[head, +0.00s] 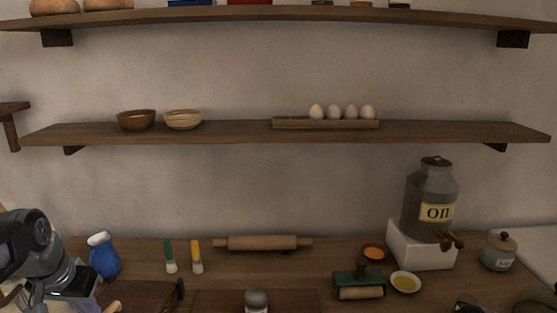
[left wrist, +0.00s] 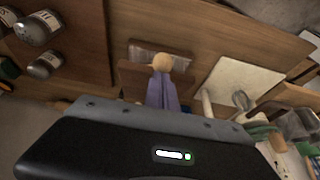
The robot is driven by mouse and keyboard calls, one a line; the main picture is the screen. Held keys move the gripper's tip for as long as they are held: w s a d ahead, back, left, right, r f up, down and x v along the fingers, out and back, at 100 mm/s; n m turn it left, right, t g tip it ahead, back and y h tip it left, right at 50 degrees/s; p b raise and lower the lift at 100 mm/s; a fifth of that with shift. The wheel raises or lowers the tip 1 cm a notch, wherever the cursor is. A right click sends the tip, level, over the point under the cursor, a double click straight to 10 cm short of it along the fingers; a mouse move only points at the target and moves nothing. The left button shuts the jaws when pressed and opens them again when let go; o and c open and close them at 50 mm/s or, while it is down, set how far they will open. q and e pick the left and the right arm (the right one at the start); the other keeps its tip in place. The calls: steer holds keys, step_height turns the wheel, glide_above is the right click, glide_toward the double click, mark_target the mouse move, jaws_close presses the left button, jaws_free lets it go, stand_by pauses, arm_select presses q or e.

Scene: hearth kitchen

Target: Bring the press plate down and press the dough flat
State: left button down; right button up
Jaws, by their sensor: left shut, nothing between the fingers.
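My left gripper (head: 72,283) is low at the left in the head view, its fingertips not clearly visible. It is shut and empty; its dark body (left wrist: 150,150) fills the bottom of the left wrist view. Just beyond it there stands a purple tapered piece (left wrist: 163,92) with a tan ball (left wrist: 162,62) on its end, in front of a brown wooden block (left wrist: 134,78). The ball also shows at the head view's lower edge (head: 114,307). I cannot tell whether these belong to the press. I cannot make out the press plate or dough. My right gripper is out of view.
A blue jug (head: 103,258), two brushes (head: 183,258) and a rolling pin (head: 262,243) are along the counter's back. A green roller tool (head: 358,283), small bowls and an oil can (head: 430,200) stand right. Shelves hang above.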

arm_select(q)
steer(key=shift+s+f+b, duration=0.25)
steer(key=shift+f+b, duration=0.35)
steer(key=shift+s+f+b, duration=0.3)
steer(key=shift+f+b, duration=0.25)
steer(key=shift+f, duration=0.05)
steer(key=shift+s+f+b, duration=0.25)
steer(key=shift+f+b, duration=0.35)
stand_by(1.7)
steer(key=shift+s+f+b, duration=0.25)
steer(key=shift+f+b, duration=0.55)
steer(key=shift+f, duration=0.1)
steer(key=shift+s+f+b, duration=0.2)
steer(key=shift+f+b, duration=0.55)
steer(key=shift+f, duration=0.15)
stand_by(2.4)
